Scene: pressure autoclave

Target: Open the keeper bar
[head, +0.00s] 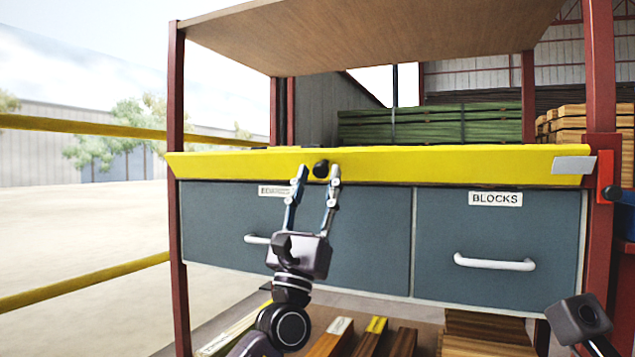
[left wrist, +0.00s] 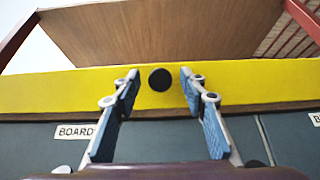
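The keeper bar (head: 430,165) is a long yellow bar across the front of the shelf, above the drawers. It also spans the left wrist view (left wrist: 60,95). A round black knob (head: 321,169) sits on it left of its middle, and shows in the left wrist view (left wrist: 161,79). My left gripper (head: 318,172) is open, with one finger on each side of the knob. In the left wrist view a gap shows between each finger and the knob. A dark part of my right arm (head: 580,318) is at the lower right; its fingers are not visible.
Below the bar are two grey drawers with white handles, the right one (head: 470,235) labelled BLOCKS. A grey plate (head: 573,165) is at the bar's right end, near a red post (head: 598,80). Timber lies below. A wooden panel (head: 380,40) is overhead.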

